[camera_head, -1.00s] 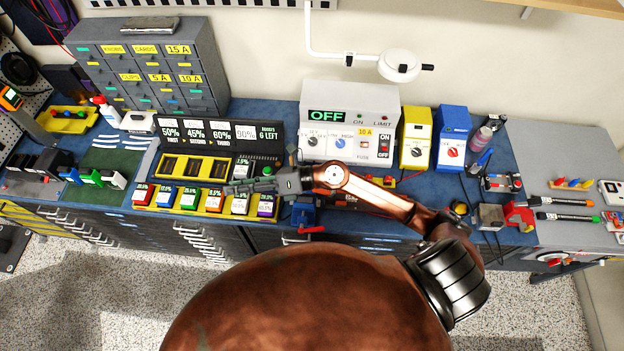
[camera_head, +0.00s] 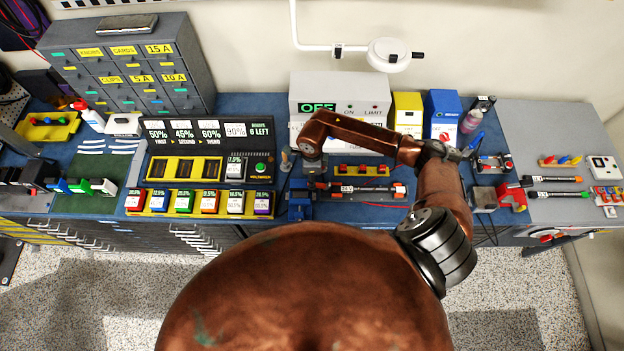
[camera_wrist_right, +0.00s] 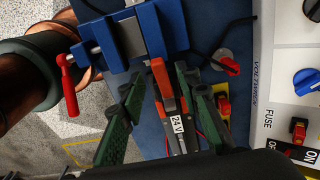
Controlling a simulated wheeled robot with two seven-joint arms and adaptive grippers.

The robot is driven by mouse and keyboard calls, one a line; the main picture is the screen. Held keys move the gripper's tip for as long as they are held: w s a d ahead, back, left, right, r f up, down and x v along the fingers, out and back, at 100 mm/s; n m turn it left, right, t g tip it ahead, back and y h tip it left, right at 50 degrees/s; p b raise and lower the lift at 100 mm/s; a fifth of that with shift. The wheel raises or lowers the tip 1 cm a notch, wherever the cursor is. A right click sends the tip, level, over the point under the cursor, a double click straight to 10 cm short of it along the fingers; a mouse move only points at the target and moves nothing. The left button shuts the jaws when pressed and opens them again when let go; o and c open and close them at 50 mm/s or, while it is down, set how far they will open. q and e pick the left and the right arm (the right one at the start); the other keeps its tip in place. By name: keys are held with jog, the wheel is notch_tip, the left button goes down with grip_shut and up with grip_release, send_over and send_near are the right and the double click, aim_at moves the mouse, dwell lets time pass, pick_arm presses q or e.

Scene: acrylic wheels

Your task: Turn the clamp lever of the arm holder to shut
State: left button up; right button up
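A blue vise-like block, which I take for the arm holder (camera_head: 299,205), stands at the bench's front edge in the head view. In the right wrist view the holder (camera_wrist_right: 165,28) shows grey jaws. Its red lever (camera_wrist_right: 68,85) sits on a silver rod at the left, over the floor side; the head view hides it. My right gripper (camera_head: 312,166) hangs down just right of the holder. In the wrist view its green fingers (camera_wrist_right: 157,78) are spread, tips near the holder and apart from the lever. An orange-ended "24 V" tool (camera_wrist_right: 178,127) lies between or below them; contact is unclear. My left gripper is out of view.
The grey power box (camera_head: 340,100) reading OFF stands behind the gripper. A rack of coloured cartridges (camera_head: 200,202) lies left of the holder. A red block (camera_head: 512,195) and a grey bench part (camera_head: 555,130) are at the right. Open floor lies in front.

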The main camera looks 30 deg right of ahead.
jog(key=shift+f, duration=1.2)
jog(key=shift+c, duration=0.5)
grip_shut()
